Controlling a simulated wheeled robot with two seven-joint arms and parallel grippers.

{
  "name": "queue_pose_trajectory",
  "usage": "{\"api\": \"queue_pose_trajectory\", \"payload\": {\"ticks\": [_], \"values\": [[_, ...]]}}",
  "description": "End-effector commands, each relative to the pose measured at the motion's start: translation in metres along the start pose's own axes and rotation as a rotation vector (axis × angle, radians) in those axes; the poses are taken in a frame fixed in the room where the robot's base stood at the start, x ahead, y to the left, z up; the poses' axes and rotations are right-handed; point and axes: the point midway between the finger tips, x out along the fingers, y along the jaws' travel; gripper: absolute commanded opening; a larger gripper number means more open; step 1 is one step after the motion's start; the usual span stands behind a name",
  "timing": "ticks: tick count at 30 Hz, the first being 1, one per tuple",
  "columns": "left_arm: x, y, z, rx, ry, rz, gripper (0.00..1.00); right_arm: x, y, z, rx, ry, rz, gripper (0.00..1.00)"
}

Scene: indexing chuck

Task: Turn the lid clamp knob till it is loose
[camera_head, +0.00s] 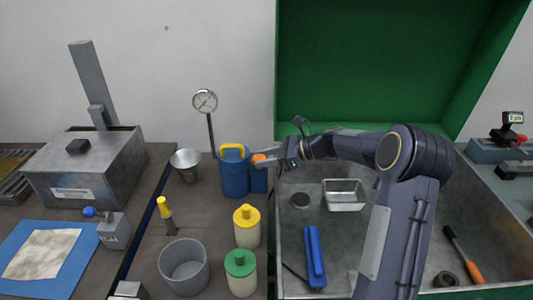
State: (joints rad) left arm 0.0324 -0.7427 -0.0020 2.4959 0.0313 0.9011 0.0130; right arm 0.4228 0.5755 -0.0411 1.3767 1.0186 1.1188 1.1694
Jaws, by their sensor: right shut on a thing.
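My right gripper (272,161) comes in from the right, across the metal basin. It is shut on a small orange knob (258,157) beside the upper right of a blue canister (234,181) with a yellow handle (233,150). The orange piece looks like the lid clamp knob. The fingers hide part of it, and how tight or loose it is cannot be seen. The canister stands upright, with a blue block (259,180) at its right side. My left gripper is not in view.
A dial gauge on a stem (205,102) stands just behind the canister. A metal cup (186,164) is to its left. Yellow-capped (247,229) and green-capped (241,273) jars and a grey bucket (184,267) stand in front. A grey metal box (103,170) is at the left.

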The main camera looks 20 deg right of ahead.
Motion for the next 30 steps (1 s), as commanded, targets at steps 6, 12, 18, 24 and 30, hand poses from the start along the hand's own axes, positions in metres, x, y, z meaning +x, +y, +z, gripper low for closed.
{"api": "queue_pose_trajectory", "payload": {"ticks": [6, 12, 18, 24, 30], "values": [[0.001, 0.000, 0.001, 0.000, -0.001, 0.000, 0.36, 0.000, -0.001, 0.000, -0.001, -0.002, 0.000, 0.17], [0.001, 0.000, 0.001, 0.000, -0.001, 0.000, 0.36, 0.000, 0.000, 0.000, -0.001, -0.001, 0.000, 0.61], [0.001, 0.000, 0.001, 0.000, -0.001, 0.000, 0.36, 0.000, 0.000, 0.000, 0.000, -0.001, 0.000, 0.61], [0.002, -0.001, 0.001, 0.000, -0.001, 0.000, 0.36, -0.010, -0.001, -0.001, -0.001, -0.001, -0.003, 0.61], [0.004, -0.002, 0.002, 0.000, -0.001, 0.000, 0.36, -0.044, -0.002, -0.001, -0.001, -0.001, -0.005, 0.61]]}}
